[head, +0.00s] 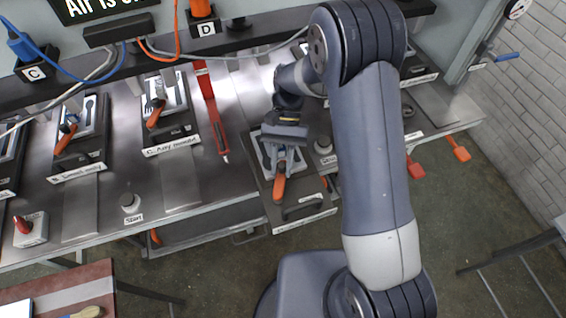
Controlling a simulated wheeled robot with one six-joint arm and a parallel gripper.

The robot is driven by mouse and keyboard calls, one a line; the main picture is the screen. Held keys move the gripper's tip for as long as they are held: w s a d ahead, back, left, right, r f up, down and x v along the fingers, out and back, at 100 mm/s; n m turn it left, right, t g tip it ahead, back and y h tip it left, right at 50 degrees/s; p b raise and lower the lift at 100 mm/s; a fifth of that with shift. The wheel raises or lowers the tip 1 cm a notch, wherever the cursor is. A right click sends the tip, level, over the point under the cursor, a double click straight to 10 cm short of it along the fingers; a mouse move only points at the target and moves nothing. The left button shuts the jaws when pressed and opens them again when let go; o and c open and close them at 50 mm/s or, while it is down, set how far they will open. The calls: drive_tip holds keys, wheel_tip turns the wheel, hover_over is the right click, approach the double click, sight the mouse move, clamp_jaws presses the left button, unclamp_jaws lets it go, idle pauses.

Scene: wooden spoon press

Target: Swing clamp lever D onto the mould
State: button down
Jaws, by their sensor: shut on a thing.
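Clamp lever D (279,187) has an orange grip and points toward the front edge of the bench. The mould (262,160) is a pale plate on a dark base, pulled to the front right of the row. My gripper (283,152) is over the mould, shut on the lever near the upper end of its orange grip. The jaws and palm hide the clamp's pivot and much of the mould, so I cannot tell whether the clamp touches it.
Clamp C (156,113) stands to the left, with another orange clamp (65,140) beyond it. A red bar (212,110) lies left of my gripper. A knob (323,146) stands close on the right. Start button (130,203) is at the front edge.

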drive_tip(key=c, duration=1.2)
unclamp_jaws()
drive_tip(key=shift+c, duration=0.2)
drive_tip(key=b+v, duration=0.1)
drive_tip(key=v, duration=0.9)
drive_tip(key=shift+w+r+b, duration=0.25)
drive_tip(key=shift+r+b, duration=0.05)
drive_tip(key=shift+b, duration=0.1)
drive_tip(key=p+x, duration=0.2)
drive_tip(key=x, duration=0.8)
drive_tip(key=shift+s+f, duration=0.25)
drive_tip(key=shift+s, duration=0.05)
